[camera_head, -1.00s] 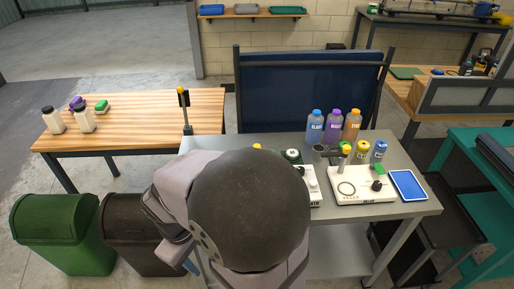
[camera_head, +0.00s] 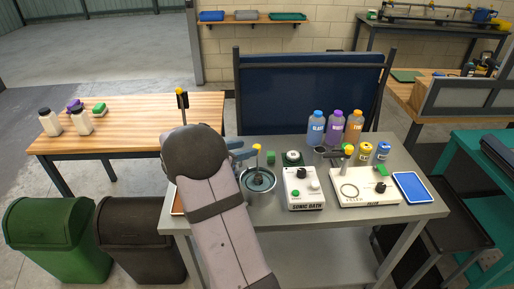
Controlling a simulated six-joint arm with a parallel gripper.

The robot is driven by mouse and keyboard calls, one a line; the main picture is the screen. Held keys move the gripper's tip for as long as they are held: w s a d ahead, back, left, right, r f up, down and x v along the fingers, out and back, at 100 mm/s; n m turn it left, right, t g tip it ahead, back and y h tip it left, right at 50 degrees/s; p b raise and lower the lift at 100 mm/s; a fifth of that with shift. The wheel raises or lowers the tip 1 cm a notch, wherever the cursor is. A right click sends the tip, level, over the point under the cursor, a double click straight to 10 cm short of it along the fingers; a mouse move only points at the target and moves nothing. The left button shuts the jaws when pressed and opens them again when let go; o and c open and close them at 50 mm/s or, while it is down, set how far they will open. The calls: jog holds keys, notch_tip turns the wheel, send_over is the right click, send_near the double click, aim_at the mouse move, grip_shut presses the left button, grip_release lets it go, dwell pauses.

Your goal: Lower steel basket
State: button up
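A round steel vessel (camera_head: 262,202) stands on the grey table, just left of the white box marked "SONIC BATH" (camera_head: 304,203). A thin upright handle with a yellow knob (camera_head: 257,147) rises from the dark inside of the vessel. It looks like the steel basket's handle; the basket itself is too small and dark to make out. My gripper (camera_head: 243,151) is just left of the knob, partly behind my arm. Its grey-blue fingers point right. Whether they are open or touch the handle cannot be told.
A green block (camera_head: 275,157) lies behind the vessel. A yellow-tipped post (camera_head: 182,103) stands on the wooden bench (camera_head: 130,120).

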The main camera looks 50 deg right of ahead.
aim_at(256, 146)
jog(key=shift+p+x, duration=0.9)
jog(key=shift+x, duration=2.75)
jog(key=shift+f, duration=0.1)
